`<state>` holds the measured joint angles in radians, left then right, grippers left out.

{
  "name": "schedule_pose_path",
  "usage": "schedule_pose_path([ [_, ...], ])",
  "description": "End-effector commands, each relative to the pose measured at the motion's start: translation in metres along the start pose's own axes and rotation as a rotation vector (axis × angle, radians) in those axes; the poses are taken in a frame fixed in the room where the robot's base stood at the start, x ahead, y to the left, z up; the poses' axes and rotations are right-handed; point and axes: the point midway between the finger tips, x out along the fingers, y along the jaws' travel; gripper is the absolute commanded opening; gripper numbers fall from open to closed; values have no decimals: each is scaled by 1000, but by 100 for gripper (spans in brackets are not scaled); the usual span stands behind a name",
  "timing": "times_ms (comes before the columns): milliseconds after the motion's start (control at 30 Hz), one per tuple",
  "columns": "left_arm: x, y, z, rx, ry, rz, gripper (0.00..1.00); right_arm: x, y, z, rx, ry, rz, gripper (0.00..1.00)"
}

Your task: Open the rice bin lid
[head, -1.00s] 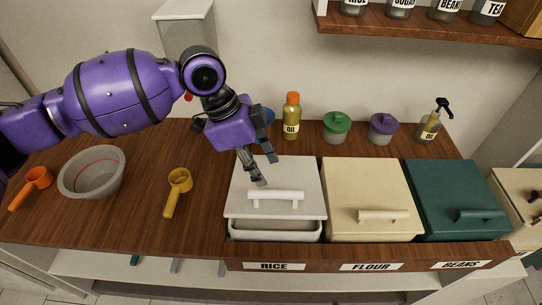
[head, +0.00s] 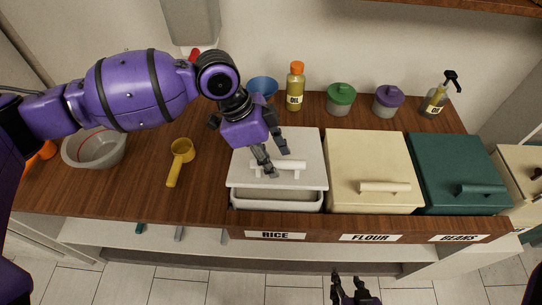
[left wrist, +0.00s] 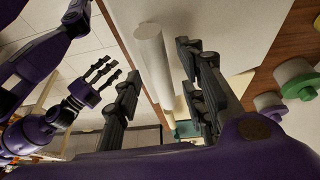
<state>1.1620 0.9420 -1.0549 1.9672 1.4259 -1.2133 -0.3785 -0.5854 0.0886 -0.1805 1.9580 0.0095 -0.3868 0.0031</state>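The rice bin (head: 277,202) is white and sits at the left of a row of bins, above the RICE label (head: 275,235). Its white lid (head: 247,172) shows a gap at the front, where part of the bin's inside is visible. My left gripper (head: 280,162) is open over the lid, its fingers at the white bar handle (head: 296,165). In the left wrist view the handle (left wrist: 152,60) shows between the spread fingers (left wrist: 165,90); contact cannot be told. My right gripper (head: 355,290) is open and empty, low in front of the counter.
The cream flour bin (head: 370,160) and green beans bin (head: 455,165) stand to the right, lids closed. A yellow scoop (head: 180,160) and grey bowl (head: 95,148) lie left. An oil bottle (head: 296,88), green-lidded jar (head: 341,97) and purple-lidded jar (head: 388,101) stand behind.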

Motion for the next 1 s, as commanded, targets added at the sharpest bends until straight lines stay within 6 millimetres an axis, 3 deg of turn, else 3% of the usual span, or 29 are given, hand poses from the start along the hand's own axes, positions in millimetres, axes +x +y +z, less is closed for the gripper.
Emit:
schedule_pose_path([
  [67, 0, 0, 0, 0, 0, 0, 37, -1, 0, 1, 0, -2, 1, 40],
  [333, 0, 0, 0, 0, 0, 0, 1, -3, 1, 8, 2, -13, 3, 40],
  [767, -1, -2, -2, -3, 0, 6, 0, -4, 2, 14, 3, -24, 4, 40],
  [1000, -6, -16, -16, -23, 2, 51, 0, -2, 2, 18, 1, -28, 5, 40],
])
